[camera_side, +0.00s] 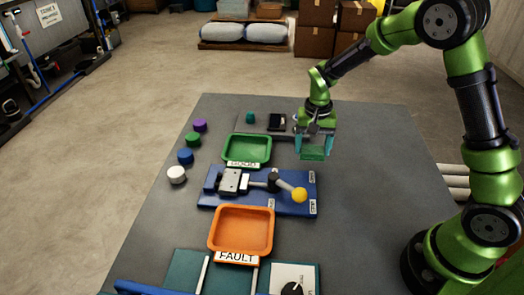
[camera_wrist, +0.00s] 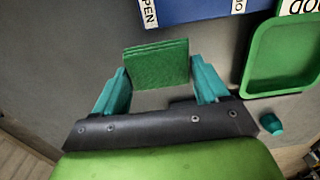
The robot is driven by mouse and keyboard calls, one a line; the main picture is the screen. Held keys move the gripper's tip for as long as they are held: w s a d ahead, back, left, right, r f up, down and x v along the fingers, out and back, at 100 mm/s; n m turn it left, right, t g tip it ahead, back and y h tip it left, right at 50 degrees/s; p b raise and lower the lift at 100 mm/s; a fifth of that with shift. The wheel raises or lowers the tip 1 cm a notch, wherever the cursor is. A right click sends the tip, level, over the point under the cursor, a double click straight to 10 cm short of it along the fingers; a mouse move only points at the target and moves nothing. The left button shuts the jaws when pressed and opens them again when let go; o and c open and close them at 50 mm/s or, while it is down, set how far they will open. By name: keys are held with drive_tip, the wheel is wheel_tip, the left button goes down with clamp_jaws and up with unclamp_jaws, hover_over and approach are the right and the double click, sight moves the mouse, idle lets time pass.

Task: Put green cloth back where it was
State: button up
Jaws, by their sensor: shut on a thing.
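The green cloth (camera_side: 313,153) is a folded, flat green piece. It hangs between the fingertips of my gripper (camera_side: 316,138), which is shut on it, over the right part of the table beyond the blue fixture. In the wrist view the cloth (camera_wrist: 157,58) spans between the two teal fingers of my gripper (camera_wrist: 159,72), its layered edge facing up. I cannot tell for sure whether its lower edge touches the table.
A green GOOD tray (camera_side: 246,150) lies left of my gripper. A blue fixture board (camera_side: 262,205) carries a yellow-knobbed lever (camera_side: 299,195). An orange FAULT tray (camera_side: 241,230) is nearer. Several coloured pucks line the left edge. A black box (camera_side: 277,122) and small teal piece (camera_side: 250,118) sit behind.

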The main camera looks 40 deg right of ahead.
drive_tip(key=w, duration=0.5)
drive_tip(key=shift+w+d+f, duration=0.15)
drive_tip(key=shift+f, duration=0.1)
drive_tip(key=shift+w+f, duration=0.1)
drive_tip(key=shift+f, duration=1.65)
drive_tip(key=shift+f, duration=0.1)
drive_tip(key=o, duration=1)
